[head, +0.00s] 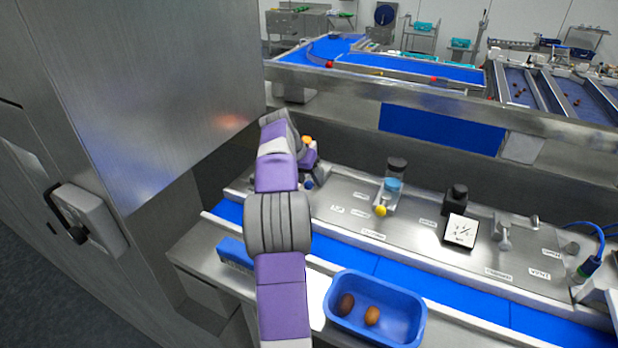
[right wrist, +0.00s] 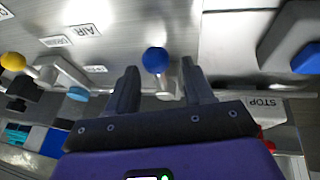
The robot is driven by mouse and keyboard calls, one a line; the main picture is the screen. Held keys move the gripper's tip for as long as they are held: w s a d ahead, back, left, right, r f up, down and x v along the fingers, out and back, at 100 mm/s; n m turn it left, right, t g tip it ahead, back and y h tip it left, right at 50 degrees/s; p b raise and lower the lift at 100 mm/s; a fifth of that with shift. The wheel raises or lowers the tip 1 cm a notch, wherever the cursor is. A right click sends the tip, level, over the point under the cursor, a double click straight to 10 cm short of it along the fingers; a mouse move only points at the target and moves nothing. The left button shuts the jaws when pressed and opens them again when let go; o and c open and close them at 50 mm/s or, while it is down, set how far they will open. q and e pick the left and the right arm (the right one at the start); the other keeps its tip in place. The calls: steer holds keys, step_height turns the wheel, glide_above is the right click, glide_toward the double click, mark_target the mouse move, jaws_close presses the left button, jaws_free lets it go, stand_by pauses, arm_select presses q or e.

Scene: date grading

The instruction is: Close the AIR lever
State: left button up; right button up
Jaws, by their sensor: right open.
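The AIR lever has a round blue knob (right wrist: 155,60) on a metal stem, near the AIR label (right wrist: 87,31) in the right wrist view. Its knob (head: 308,184) also shows small beside my gripper in the head view. My right gripper (right wrist: 159,70) is open, its two dark fingers on either side of the stem in the picture, with the knob at the fingertips. I see no clear contact. In the head view my right gripper (head: 309,163) is partly hidden by its own arm. My left gripper is not in view.
A yellow-knobbed lever (head: 381,210), a black gauge box (head: 460,230) and another metal lever (head: 505,230) stand right along the panel. A blue bin (head: 415,325) with two dates sits in front. A STOP label (right wrist: 264,102) is right of the fingers. A steel cabinet (head: 150,90) rises at left.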

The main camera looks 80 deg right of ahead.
steer(key=v, duration=0.7)
steer(key=shift+r+p, duration=0.15)
steer(key=shift+p, duration=0.25)
steer(key=shift+w+a, duration=0.1)
stand_by(0.5)
